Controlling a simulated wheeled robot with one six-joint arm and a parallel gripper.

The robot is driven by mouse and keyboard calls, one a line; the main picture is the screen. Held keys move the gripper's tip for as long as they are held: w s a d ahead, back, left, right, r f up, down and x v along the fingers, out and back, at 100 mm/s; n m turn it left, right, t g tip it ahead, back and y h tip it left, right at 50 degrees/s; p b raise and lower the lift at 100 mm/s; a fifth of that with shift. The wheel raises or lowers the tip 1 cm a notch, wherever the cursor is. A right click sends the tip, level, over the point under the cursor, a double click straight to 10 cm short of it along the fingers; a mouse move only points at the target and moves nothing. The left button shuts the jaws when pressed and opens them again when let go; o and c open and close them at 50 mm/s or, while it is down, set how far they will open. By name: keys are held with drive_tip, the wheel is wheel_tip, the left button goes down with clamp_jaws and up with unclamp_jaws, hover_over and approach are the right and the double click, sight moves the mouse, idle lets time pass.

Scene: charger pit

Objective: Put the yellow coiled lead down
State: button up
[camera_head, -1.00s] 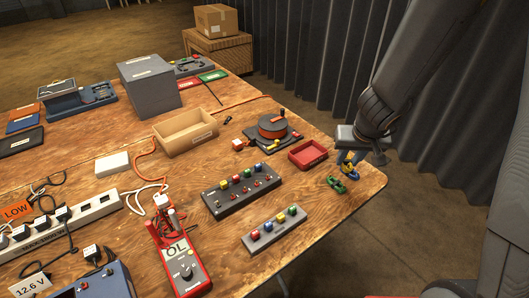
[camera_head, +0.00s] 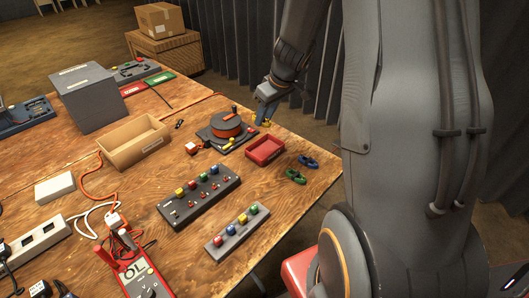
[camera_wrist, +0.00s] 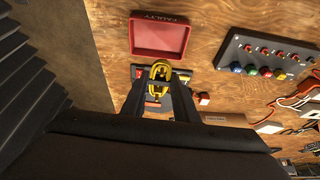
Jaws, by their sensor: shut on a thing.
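The yellow coiled lead (camera_wrist: 161,74) is between the fingers of my gripper (camera_wrist: 160,88) in the wrist view. My gripper is shut on it. In the head view my gripper (camera_head: 266,108) is behind the red tray, near the table's back right edge, with a bit of the yellow lead (camera_head: 267,122) showing below it. The lead appears to be above the table or beside the reel unit; its exact height is hard to tell.
The red tray (camera_head: 279,146), marked FAULTY in the wrist view, lies in front of my gripper. The orange reel unit (camera_head: 227,126) stands just left. Blue (camera_head: 308,161) and green (camera_head: 296,176) leads lie right of the tray. A cardboard bin (camera_head: 124,158) is farther left.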

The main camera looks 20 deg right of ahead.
drive_tip(key=shift+d+f, duration=0.2)
drive_tip(key=shift+d, duration=0.25)
wheel_tip(320, 180, down, 9)
drive_tip(key=shift+w+d+f+b, duration=0.1)
drive_tip(key=shift+f+b, duration=0.1)
drive_tip(key=shift+b, duration=0.15)
drive_tip(key=shift+f+b, duration=0.3)
drive_tip(key=shift+b, duration=0.25)
drive_tip(key=o, duration=1.1)
drive_tip(key=shift+r, duration=0.2)
